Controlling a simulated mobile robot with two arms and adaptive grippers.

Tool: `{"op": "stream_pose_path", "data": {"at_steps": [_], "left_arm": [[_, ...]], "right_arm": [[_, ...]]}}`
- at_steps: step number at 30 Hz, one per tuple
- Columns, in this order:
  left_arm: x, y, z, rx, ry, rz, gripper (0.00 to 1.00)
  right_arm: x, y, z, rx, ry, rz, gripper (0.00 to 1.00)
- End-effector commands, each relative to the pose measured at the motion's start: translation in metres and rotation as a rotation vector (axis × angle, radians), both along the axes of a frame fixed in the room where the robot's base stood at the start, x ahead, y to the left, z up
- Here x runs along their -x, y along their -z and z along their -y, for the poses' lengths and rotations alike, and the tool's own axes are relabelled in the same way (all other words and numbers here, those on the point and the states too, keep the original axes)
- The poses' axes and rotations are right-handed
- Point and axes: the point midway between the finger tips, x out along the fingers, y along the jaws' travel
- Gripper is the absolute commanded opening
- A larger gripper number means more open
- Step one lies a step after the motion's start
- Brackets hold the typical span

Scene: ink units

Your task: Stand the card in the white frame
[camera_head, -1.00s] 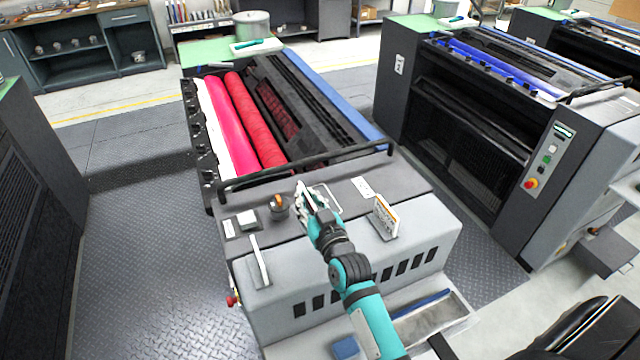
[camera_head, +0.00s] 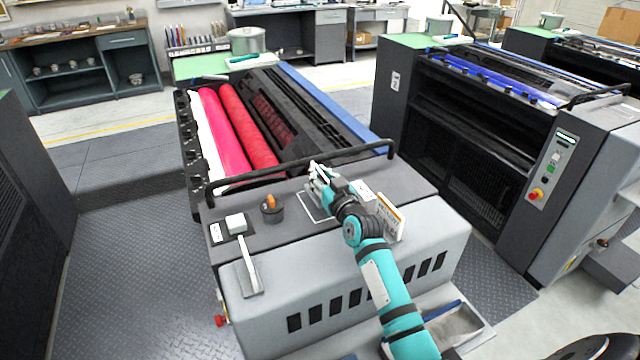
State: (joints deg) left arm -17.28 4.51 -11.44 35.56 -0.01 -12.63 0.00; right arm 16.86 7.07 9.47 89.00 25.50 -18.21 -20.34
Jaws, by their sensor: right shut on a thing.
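My right gripper (camera_head: 319,178) is over the grey top of the near machine, shut on a small thin white thing that I take to be the card (camera_head: 315,168). Only a sliver of the card shows at the fingertips, so I cannot tell how it is tilted or whether it touches the top. The white frame (camera_head: 309,208) is a thin outline on the machine top. Its left and front parts show beside and below the gripper; the gripper and wrist hide the rest. My left gripper is not in view.
A round dark dial with an orange knob (camera_head: 271,208) and a white block (camera_head: 236,223) lie left of the frame. A standing orange-edged sign (camera_head: 392,214) is partly behind my right arm. A black rail (camera_head: 300,160) runs behind. A white lever (camera_head: 249,268) is in front.

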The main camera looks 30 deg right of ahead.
Motion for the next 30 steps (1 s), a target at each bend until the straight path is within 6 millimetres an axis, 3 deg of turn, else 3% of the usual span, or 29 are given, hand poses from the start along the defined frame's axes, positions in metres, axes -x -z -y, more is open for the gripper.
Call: {"op": "stream_pose_path", "data": {"at_steps": [23,24,28,30], "left_arm": [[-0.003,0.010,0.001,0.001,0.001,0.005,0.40],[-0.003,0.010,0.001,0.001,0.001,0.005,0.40],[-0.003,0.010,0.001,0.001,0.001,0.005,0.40],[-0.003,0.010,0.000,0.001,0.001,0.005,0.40]], "right_arm": [[0.000,0.015,0.000,-0.002,0.000,0.000,0.00],[0.000,0.016,0.000,-0.002,0.000,-0.002,0.13],[0.000,0.017,0.000,-0.002,0.000,-0.005,0.30],[0.001,0.018,-0.001,-0.003,-0.001,-0.006,0.32]]}}
